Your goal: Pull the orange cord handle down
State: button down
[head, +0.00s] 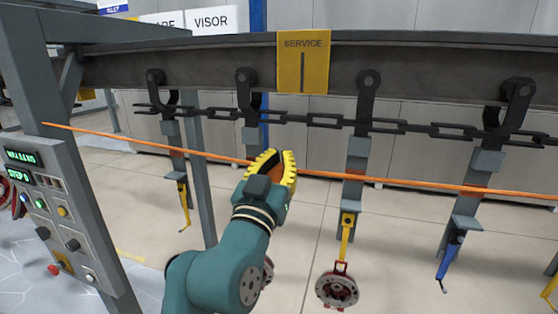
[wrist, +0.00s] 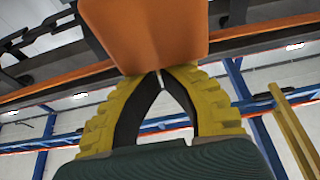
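The orange cord (head: 400,184) runs slanting across the head view, in front of the hanging hooks. My gripper (head: 278,158), with ribbed yellow fingers and dark pads, is up at the cord near the middle of that view. In the wrist view, the orange handle (wrist: 150,35) is a broad block at the top centre, with orange cord leading off to both sides. The yellow fingers of my gripper (wrist: 160,75) lean together at the handle's lower edge, with only a thin slit between the pads. The handle covers the fingertips, so the exact contact is hidden.
A dark overhead beam (head: 420,65) carries a chain (head: 325,119) and several hangers behind the cord. A yellow SERVICE sign (head: 303,65) hangs above my gripper. A red wheel-like part (head: 337,288) hangs at right. A button panel (head: 62,220) stands at left.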

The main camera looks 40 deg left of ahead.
notch_tip(320, 180, up, 3)
jog(key=shift+w+f+p, duration=0.1)
jog(key=shift+p, duration=0.65)
jog(key=b+v, duration=0.4)
jog(key=v, duration=0.6)
